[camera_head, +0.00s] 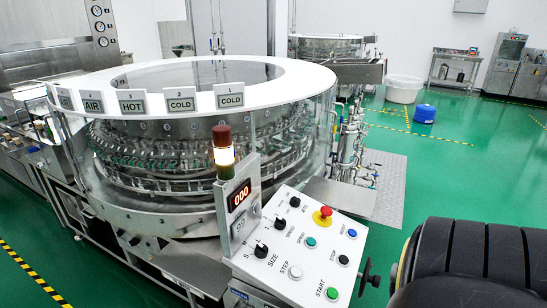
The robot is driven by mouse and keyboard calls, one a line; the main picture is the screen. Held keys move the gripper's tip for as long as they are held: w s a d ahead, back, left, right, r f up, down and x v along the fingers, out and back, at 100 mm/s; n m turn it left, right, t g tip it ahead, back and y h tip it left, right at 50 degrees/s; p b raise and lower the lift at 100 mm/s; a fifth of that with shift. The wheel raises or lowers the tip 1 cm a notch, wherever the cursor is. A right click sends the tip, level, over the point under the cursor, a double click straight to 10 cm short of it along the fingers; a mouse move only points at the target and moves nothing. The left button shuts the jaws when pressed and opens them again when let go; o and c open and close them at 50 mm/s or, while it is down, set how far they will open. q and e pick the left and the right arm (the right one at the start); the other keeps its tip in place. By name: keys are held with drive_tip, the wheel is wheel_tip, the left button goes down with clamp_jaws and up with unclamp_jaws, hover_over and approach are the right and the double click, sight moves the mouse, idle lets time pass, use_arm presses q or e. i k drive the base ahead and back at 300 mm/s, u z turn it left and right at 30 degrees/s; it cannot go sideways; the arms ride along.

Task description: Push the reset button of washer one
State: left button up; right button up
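The near rotary washer (190,150) is a large round machine with a white top ring and clear walls. Its tilted white control panel (270,278) faces me at the lower middle. The panel has a red mushroom button on a yellow base (323,215), a blue button (352,233), a teal button (311,242), a black STOP button (343,259), a white STEP button (295,271) and a green START button (331,293). Several black knobs are also on it. I cannot read a reset label. Neither gripper shows; a thick black part of mine fills the lower right.
A lit signal lamp (224,155) and a display reading 000 (239,195) rise behind the panel. A black handwheel (370,277) sticks out at its right. A second washer (330,50), a white tub (403,89) and a blue container (425,113) stand farther back. Green floor is open at right.

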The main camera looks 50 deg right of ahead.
sight(353, 232)
drive_tip(key=z, duration=2)
